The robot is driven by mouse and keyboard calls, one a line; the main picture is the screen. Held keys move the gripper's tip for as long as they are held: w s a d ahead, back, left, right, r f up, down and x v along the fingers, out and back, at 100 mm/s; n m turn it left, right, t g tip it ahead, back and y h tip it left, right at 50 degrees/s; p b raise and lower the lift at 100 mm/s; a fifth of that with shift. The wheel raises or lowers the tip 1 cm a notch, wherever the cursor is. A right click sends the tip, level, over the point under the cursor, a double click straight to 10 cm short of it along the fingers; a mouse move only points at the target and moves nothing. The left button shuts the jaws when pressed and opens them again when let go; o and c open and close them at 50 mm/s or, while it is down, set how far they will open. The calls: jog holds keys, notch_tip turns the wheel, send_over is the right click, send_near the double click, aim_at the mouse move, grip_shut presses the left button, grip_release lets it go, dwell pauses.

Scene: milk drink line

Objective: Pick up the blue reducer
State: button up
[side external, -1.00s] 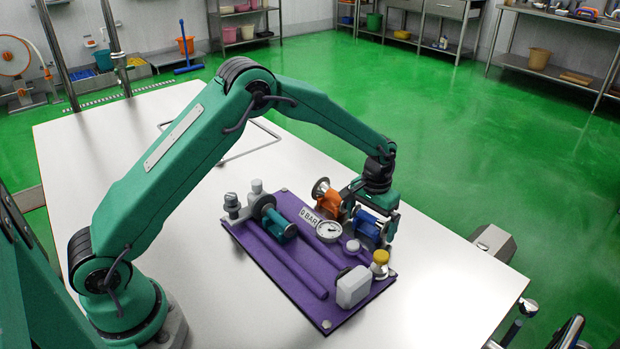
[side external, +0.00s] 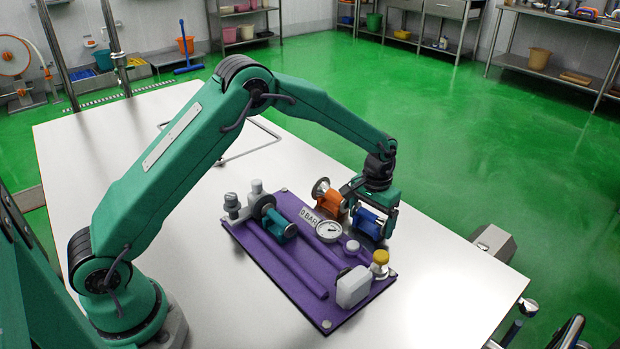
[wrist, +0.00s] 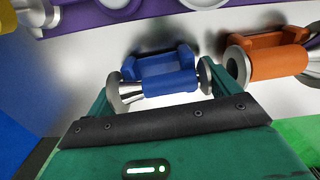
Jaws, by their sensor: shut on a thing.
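The blue reducer (side external: 371,218) is held between the fingers of my gripper (side external: 374,212) at the far right corner of the purple board. In the wrist view the blue reducer (wrist: 168,88) lies crosswise, with a metal flange at each end. The fingers of my gripper (wrist: 160,86) are shut on it, one at each end. A blue cradle (wrist: 163,62) shows just beyond the reducer. I cannot tell whether the two still touch.
An orange reducer (side external: 330,199) stands close to the left, and also shows in the wrist view (wrist: 277,62). A teal reducer (side external: 278,226), a gauge (side external: 328,231) and a yellow-capped fitting (side external: 380,260) are on the purple board (side external: 300,312). The white table (side external: 440,290) is clear at right.

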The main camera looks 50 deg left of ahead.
aim_at(372, 213)
jog(key=shift+r, duration=0.55)
notch_tip(372, 213, up, 2)
jog(key=shift+w+r, duration=0.1)
jog(key=shift+r, duration=0.05)
jog(key=s+d+r, duration=0.7)
jog(key=d, duration=0.2)
jog(key=shift+s, duration=0.25)
